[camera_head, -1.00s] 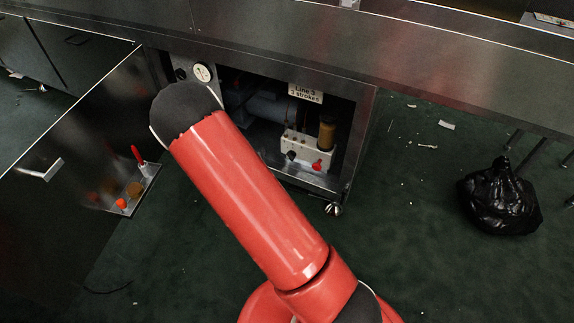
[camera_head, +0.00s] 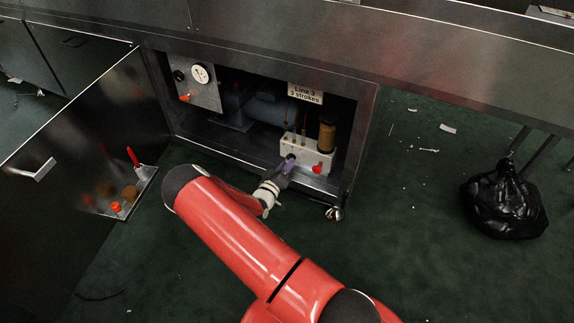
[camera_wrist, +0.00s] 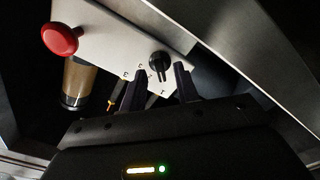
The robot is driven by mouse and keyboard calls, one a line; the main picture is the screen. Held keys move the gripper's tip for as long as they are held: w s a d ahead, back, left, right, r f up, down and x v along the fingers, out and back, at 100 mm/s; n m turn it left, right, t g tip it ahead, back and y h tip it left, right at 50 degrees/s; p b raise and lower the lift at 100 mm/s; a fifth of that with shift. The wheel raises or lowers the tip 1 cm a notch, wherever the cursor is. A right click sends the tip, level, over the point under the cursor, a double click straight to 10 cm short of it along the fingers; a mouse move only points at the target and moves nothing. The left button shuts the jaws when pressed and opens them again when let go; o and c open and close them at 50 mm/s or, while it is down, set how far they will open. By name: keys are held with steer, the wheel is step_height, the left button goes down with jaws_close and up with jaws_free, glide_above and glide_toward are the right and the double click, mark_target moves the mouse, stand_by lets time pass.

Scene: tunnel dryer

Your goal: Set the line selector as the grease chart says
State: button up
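The line selector is a black knob (camera_wrist: 160,64) on the pale block (camera_wrist: 110,40) in the wrist view. Its grip bar points roughly down in that picture, and small marks sit around it, too small to read surely. My gripper (camera_wrist: 160,88) is open, its two dark fingers apart with the knob just beyond and between their tips; contact is not visible. In the head view my gripper (camera_head: 284,166) reaches the front of the same block (camera_head: 308,155) and partly hides the knob. The grease chart (camera_head: 306,93) above reads "Line 3" and a number of strokes.
A red button (camera_head: 317,168) and an amber grease reservoir (camera_head: 327,135) are on the block. The cabinet frame (camera_head: 362,140) closes in around the opening. A gauge panel (camera_head: 198,80) is at its left. A tray with a red-handled tool (camera_head: 133,157) is on the open door.

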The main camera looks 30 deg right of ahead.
steer(key=shift+w+d, duration=0.45)
steer(key=shift+d, duration=0.1)
jaws_close()
